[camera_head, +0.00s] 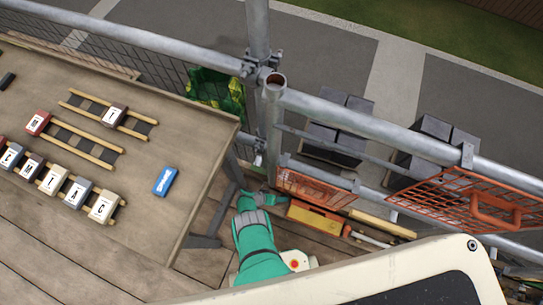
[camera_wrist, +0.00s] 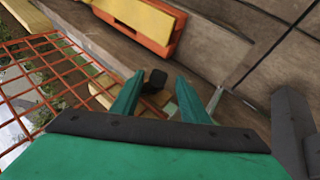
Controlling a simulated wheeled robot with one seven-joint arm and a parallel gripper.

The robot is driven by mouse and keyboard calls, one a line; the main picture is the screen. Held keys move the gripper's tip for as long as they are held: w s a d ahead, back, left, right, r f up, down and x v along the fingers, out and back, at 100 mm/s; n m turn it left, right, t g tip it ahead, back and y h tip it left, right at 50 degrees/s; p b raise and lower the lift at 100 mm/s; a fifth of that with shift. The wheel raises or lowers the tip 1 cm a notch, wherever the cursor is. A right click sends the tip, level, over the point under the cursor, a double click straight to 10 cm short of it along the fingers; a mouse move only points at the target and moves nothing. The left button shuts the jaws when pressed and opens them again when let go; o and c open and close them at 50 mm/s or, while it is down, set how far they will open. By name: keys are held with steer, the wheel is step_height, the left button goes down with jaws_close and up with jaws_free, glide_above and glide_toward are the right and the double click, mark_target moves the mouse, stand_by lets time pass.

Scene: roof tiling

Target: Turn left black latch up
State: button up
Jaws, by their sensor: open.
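My gripper (camera_head: 264,199) is green and open, low beside the table's right end in the head view. In the wrist view its two fingers (camera_wrist: 160,80) stand apart. A small black piece (camera_wrist: 154,79) shows between the fingertips; I cannot tell whether it is the left black latch or whether the fingers touch it. An orange and yellow case (camera_head: 317,219) lies on the planks just right of my gripper in the head view. It shows at the top of the wrist view (camera_wrist: 140,20), beyond the fingertips. No latch can be made out clearly on it.
An orange mesh panel (camera_head: 315,188) stands close behind the case; mesh also fills the wrist view's left side (camera_wrist: 45,75). Grey scaffold rails (camera_head: 380,122) run behind. The wooden table (camera_head: 150,150) holds lettered tiles and a blue box (camera_head: 165,181).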

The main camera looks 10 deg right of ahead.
steer(key=v, duration=1)
steer(key=shift+r, duration=0.25)
steer(key=shift+s+d, duration=0.1)
stand_by(0.4)
steer(key=s+d+r+m+t+y, duration=0.1)
steer(key=s+d+m+t+y, duration=0.2)
steer(key=d+m+y, duration=0.1)
steer(key=x, duration=1)
steer(key=shift+s+f, duration=0.15)
steer(key=shift+s, duration=0.05)
stand_by(0.4)
